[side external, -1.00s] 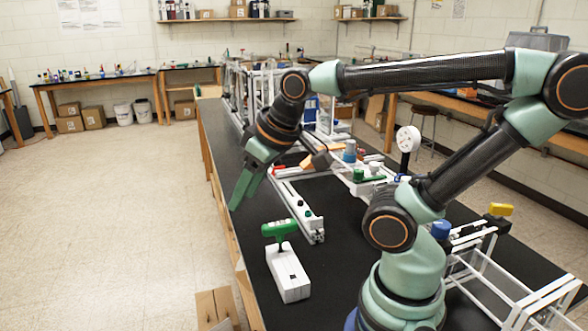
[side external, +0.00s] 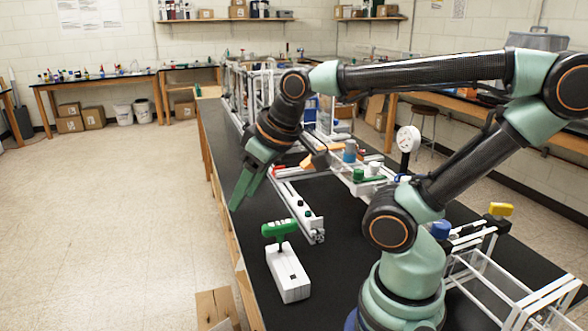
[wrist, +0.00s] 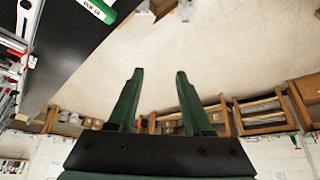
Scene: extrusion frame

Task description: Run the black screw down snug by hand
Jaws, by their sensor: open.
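My gripper (side external: 236,205) hangs open and empty above the left edge of the black bench. In the wrist view its two green fingers (wrist: 160,74) stand apart with only floor between them. The white extrusion frame (side external: 310,226) lies on the bench to the right of my gripper, with small dark and green parts along its near bar. I cannot make out the black screw among them. A green T-handled tool (side external: 280,230) stands in a white block (side external: 288,275) on the near bench. A labelled green handle (wrist: 97,10) shows at the top of the wrist view.
A dial gauge (side external: 409,139) stands on the bench behind my arm. An orange part (side external: 322,158) and a blue-topped part (side external: 350,151) are near the frame's far side. A white rack (side external: 510,290) is at the near right. The black surface inside the frame is clear.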

